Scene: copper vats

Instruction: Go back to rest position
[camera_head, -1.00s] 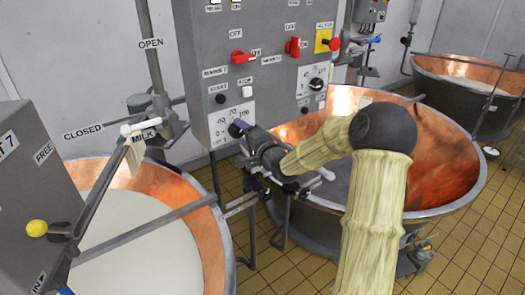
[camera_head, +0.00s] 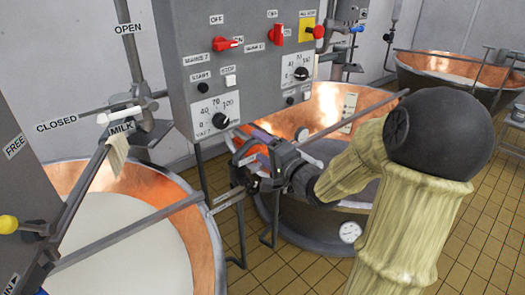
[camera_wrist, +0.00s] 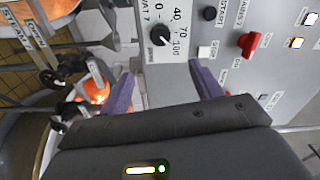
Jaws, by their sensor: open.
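My gripper (camera_head: 247,152) is open, with its purple fingers apart and nothing seen between them. In the head view it is in front of the right copper vat (camera_head: 335,105), just below the lower right of the grey control panel (camera_head: 255,75). The wrist view shows both purple fingers of my gripper (camera_wrist: 164,78) spread toward the panel face, with a black dial (camera_wrist: 160,35) beyond them. I cannot tell how far the fingertips are from the panel. My arm bends across the right of the head view and hides part of the right vat.
A left copper vat (camera_head: 205,235) holds white liquid. A grey box with a yellow knob (camera_head: 8,224) is at the left edge. Another vat (camera_head: 470,65) is at the back right. Tiled floor (camera_head: 480,240) shows at right.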

